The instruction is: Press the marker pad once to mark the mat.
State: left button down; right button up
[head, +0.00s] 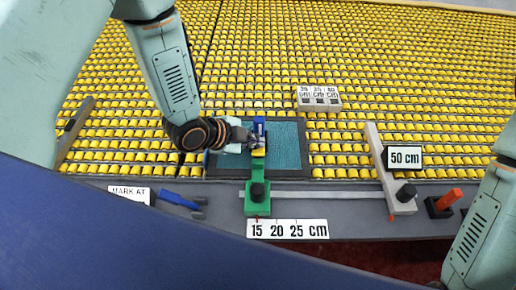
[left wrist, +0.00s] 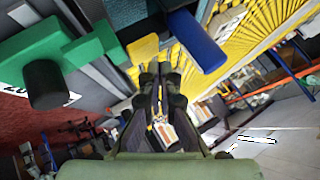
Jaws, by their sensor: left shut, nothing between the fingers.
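The teal mat (head: 287,148) lies in a dark frame on the yellow rollers. A green slider (head: 258,170) with a black knob reaches onto it, its orange pointer at the 15 mark of the scale (head: 287,229). The marker's blue part (head: 259,127) and small yellow pad (head: 258,152) are above the mat's left part. In the left wrist view the yellow pad (left wrist: 143,48) and blue part (left wrist: 197,42) flank the fingertips. My left gripper (head: 254,140) is shut and empty beside the marker; I cannot tell whether it touches. My right gripper is out of view.
A numbered block (head: 319,97) sits on the rollers behind the mat. A blue-handled part (head: 180,200) lies left, beside a partly hidden "MARK AT" sign (head: 130,193).

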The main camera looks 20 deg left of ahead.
pick_arm(q)
jog(key=shift+w+f, duration=0.1)
jog(key=shift+f, duration=0.4)
jog(key=shift+f+b, duration=0.75)
jog(key=shift+b, duration=0.05)
dwell(0.8)
jog(key=shift+r, duration=0.1)
jog(key=shift+r+p, duration=1.05)
jog(key=shift+r, duration=0.1)
notch_tip(320, 180, up, 5)
jog(key=p, duration=0.4)
dwell(0.8)
